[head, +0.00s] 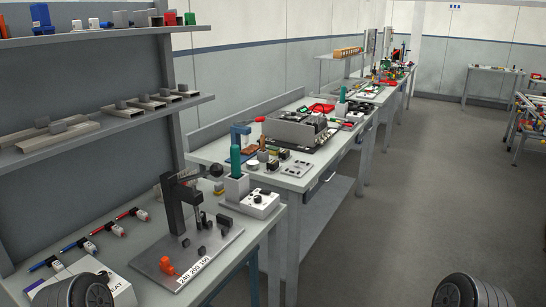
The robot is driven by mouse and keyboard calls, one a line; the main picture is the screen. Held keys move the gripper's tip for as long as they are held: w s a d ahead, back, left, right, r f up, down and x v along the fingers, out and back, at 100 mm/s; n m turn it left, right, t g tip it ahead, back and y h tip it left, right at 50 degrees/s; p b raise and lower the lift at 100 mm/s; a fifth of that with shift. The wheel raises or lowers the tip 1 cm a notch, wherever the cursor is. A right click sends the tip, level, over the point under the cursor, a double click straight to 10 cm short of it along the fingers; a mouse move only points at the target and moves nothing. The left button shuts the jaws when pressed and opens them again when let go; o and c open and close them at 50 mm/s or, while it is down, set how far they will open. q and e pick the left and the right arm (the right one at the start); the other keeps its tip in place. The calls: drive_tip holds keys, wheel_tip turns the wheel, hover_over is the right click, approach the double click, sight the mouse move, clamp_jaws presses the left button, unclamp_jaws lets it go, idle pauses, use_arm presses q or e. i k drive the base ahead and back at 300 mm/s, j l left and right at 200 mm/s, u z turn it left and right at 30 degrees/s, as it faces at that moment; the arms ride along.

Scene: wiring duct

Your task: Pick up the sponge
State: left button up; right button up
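I cannot make out a sponge for certain in the head view. A small brown block (249,143) lies on the second bench, too small to identify. Neither gripper shows. Two dark rounded parts at the bottom left and bottom right edges look like my own arms.
The near bench (130,235) carries a grey plate (165,262) with a dark upright tool (175,205), several pens (75,243) and a white control box (250,203). Shelves (100,115) stand above it. The second bench (300,185) is crowded. Floor (440,190) at right is clear.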

sight(274, 151)
drive_tip(key=u, duration=2.95)
drive_tip(key=k+l, duration=0.3)
drive_tip(key=l, duration=0.3)
drive_tip(key=k+l, duration=0.25)
drive_tip(key=l, duration=0.4)
drive_tip(key=k+l, duration=0.3)
drive_tip(key=l, duration=0.3)
drive_tip(key=k+l, duration=0.25)
drive_tip(key=l, duration=0.4)
drive_tip(key=k+l, duration=0.3)
drive_tip(key=l, duration=0.3)
drive_tip(key=k+l, duration=0.25)
drive_tip(key=l, duration=0.35)
drive_tip(key=k+l, duration=0.3)
drive_tip(key=l, duration=0.35)
drive_tip(key=k+l, duration=0.25)
drive_tip(key=l, duration=0.35)
